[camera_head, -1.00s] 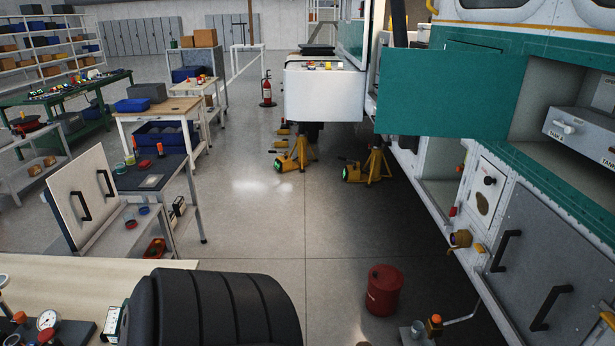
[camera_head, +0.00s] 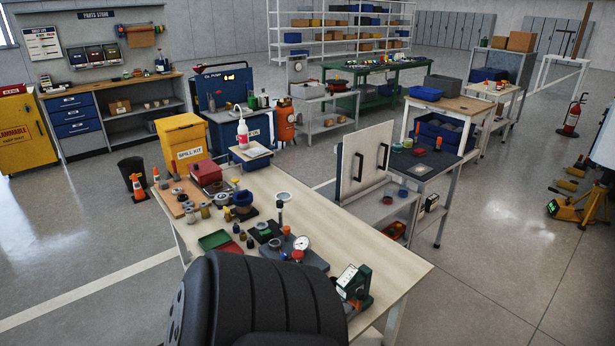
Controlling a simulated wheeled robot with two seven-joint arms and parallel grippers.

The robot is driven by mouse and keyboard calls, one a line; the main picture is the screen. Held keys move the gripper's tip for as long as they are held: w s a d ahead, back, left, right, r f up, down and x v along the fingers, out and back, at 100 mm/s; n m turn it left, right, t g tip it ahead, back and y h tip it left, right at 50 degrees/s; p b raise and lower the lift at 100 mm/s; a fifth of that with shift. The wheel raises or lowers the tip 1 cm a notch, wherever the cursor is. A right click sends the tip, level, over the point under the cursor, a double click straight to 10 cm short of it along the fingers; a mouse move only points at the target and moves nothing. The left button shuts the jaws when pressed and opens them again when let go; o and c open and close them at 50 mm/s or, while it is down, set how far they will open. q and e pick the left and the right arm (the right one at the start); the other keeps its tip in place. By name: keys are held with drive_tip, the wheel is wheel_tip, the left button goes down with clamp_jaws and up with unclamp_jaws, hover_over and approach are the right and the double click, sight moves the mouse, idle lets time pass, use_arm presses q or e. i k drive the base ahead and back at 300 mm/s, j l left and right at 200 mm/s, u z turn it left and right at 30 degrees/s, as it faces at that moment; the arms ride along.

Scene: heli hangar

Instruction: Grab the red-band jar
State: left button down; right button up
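I cannot make out a jar with a clear red band. Several small jars (camera_head: 204,209) stand upright on the left part of the pale workbench (camera_head: 345,232); their bands are too small to tell. Small containers, one with red (camera_head: 420,150), sit on the dark-topped side bench (camera_head: 428,166). Neither of my grippers is in view.
The workbench also holds a red box (camera_head: 206,173), a green tray (camera_head: 214,239), a gauge (camera_head: 302,243) and a green-black device (camera_head: 354,283). A white panel with black handles (camera_head: 364,160) stands behind its right side.

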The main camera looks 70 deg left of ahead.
sight(388, 195)
drive_tip(key=u, duration=1.8)
drive_tip(key=i+l+u, duration=0.1)
drive_tip(key=i+l, duration=0.35)
drive_tip(key=i+l+u, duration=0.15)
drive_tip(key=i+l, duration=0.3)
drive_tip(key=i+l+u, duration=0.1)
drive_tip(key=i+l, duration=0.3)
drive_tip(key=l, duration=0.25)
